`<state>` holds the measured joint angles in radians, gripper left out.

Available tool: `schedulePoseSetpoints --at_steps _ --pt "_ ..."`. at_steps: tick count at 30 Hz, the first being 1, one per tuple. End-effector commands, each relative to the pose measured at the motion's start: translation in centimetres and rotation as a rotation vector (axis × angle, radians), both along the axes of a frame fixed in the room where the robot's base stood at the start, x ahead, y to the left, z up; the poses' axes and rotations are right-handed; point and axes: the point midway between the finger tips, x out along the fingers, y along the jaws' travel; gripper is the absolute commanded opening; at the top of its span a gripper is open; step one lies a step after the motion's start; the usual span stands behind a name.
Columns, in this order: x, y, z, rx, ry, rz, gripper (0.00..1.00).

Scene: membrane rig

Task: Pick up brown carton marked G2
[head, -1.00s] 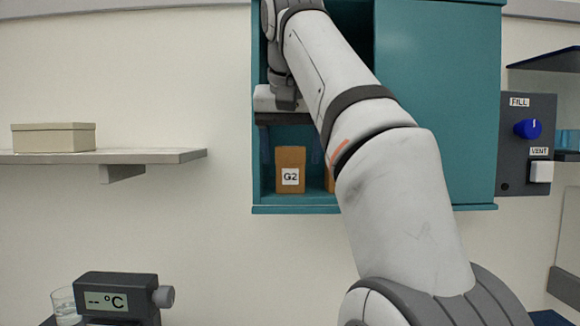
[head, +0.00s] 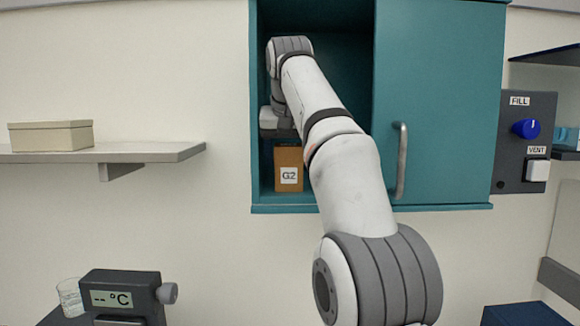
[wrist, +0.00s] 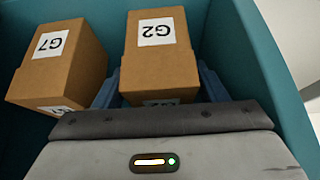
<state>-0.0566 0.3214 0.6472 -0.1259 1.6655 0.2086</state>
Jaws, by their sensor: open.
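The brown carton marked G2 (head: 288,171) stands upright on the floor of the teal cabinet (head: 231,208), in its open left part. It also shows at top centre in the wrist view (wrist: 160,62), its label upside down. My gripper (wrist: 160,86) is open, with one blue finger to each side of G2. Its fingers reach down beside the carton; contact cannot be told.
A brown carton marked G7 (wrist: 62,62) stands close to G2, with one finger near the gap between them. The cabinet wall (wrist: 262,65) is close on the other side. A closed door panel with a grey handle (head: 401,160) covers the cabinet's right part.

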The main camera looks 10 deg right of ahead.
Motion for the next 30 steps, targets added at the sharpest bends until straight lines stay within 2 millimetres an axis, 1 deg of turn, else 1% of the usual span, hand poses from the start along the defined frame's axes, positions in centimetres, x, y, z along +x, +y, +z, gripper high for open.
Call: schedulePoseSetpoints --at_steps 3,6,15,28,30 --pt "0.7 -0.1 -1.4 0.000 0.002 0.000 0.65" --pt "1.1 -0.2 -2.0 0.000 0.001 0.000 0.65" --pt "1.2 -0.2 -2.3 0.001 0.000 0.000 0.65" --pt "1.2 -0.2 -2.3 0.000 0.000 0.001 0.29" --pt "1.2 -0.2 -2.2 0.000 -0.001 0.001 0.29"
